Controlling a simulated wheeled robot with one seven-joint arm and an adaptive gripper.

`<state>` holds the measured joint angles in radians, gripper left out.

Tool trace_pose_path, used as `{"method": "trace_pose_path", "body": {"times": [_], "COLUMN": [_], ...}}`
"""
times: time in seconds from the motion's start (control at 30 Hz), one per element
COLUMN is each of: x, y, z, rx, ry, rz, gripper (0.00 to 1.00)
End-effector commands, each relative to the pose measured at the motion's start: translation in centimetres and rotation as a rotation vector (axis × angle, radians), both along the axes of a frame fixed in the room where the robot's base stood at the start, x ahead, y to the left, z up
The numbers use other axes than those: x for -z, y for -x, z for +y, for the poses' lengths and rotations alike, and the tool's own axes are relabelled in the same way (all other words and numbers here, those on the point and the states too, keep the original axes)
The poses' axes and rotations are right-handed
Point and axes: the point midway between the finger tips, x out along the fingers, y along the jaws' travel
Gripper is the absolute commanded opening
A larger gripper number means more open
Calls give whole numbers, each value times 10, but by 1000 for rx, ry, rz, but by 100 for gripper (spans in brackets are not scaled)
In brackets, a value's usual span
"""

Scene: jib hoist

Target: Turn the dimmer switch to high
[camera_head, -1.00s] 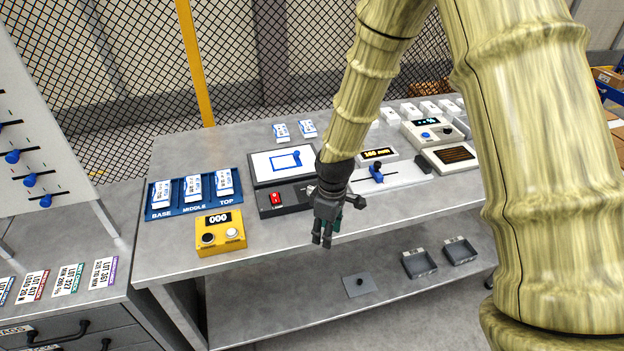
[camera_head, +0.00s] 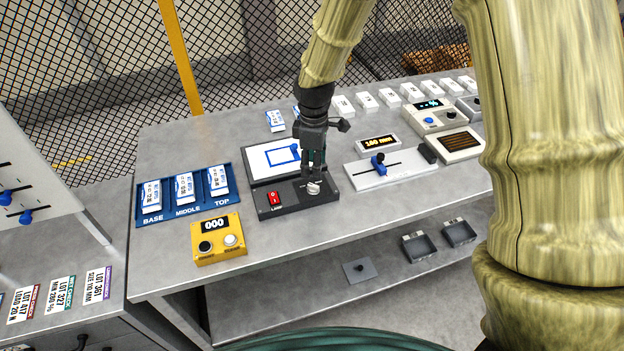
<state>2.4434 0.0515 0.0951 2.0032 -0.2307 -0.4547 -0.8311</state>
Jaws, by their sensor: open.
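A black control box (camera_head: 294,203) on the bench carries a red rocker switch (camera_head: 274,198) at its left and a pale round knob (camera_head: 313,188) at its right. This knob looks like the dimmer; its setting is too small to read. My gripper (camera_head: 313,176) points down with its fingers open, right above and at the knob. I cannot tell whether the fingers touch it. The gripper and wrist hide part of the white panel (camera_head: 265,160) with a blue outline behind the box.
A yellow counter box (camera_head: 219,240) and a blue tray (camera_head: 141,217) with labelled white blocks stand to the left. A white slider unit (camera_head: 395,174) with a blue handle, a display (camera_head: 378,143) and a cream device (camera_head: 434,118) stand to the right. Bare bench lies in front.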

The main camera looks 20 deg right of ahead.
Motion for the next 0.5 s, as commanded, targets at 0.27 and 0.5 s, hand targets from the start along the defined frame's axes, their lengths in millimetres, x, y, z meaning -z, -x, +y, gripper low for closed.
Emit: {"method": "trace_pose_path", "body": {"times": [0.27, 0.5], "x": [32, 57], "y": [0, 0], "z": [1, 2], "rx": [-1, -3], "ry": [1, 1], "rz": [3, 3], "gripper": [46, 46]}}
